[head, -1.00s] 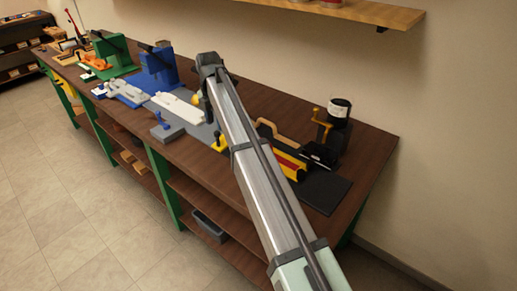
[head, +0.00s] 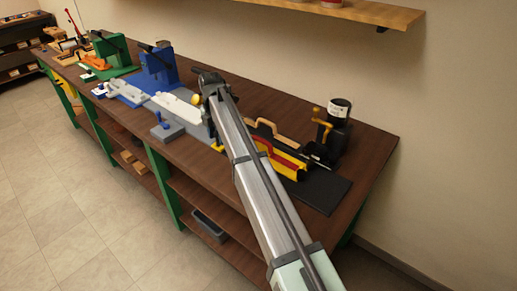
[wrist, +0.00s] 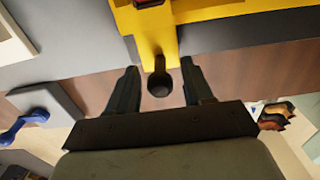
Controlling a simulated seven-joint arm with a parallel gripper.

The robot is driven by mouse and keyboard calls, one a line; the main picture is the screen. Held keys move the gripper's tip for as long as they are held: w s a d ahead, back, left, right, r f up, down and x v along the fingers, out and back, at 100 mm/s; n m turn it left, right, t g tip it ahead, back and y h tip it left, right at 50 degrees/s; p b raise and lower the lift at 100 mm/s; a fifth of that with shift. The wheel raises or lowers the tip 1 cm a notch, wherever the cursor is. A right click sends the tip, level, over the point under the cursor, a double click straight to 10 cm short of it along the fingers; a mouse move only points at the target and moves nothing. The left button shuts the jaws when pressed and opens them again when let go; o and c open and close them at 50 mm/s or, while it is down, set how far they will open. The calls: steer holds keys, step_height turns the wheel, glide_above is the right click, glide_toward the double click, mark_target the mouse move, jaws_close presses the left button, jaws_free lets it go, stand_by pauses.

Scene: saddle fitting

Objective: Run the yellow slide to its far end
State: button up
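The yellow slide (wrist: 205,12) shows at the top of the wrist view, a yellow body beside a dark grey strip. A short yellow arm comes down from it to a dark round knob (wrist: 159,84). My gripper (wrist: 160,88) is open, with one finger on each side of the knob and a visible gap on both sides. In the head view, a small yellow part (head: 217,148) shows beside my arm, probably of the same fixture. My arm hides the rest there, and the fingertips are not clear.
A grey block (head: 167,132) with a blue knob lies left of my arm, near the bench's front edge. White (head: 175,106), blue (head: 158,72) and green (head: 115,54) fixtures stand farther left. A red and yellow fixture (head: 287,161) and a black-based cylinder (head: 338,108) stand right of my arm.

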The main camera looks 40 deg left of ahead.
steer(key=c, duration=0.7)
steer(key=shift+d, duration=0.95)
steer(key=shift+c, duration=0.2)
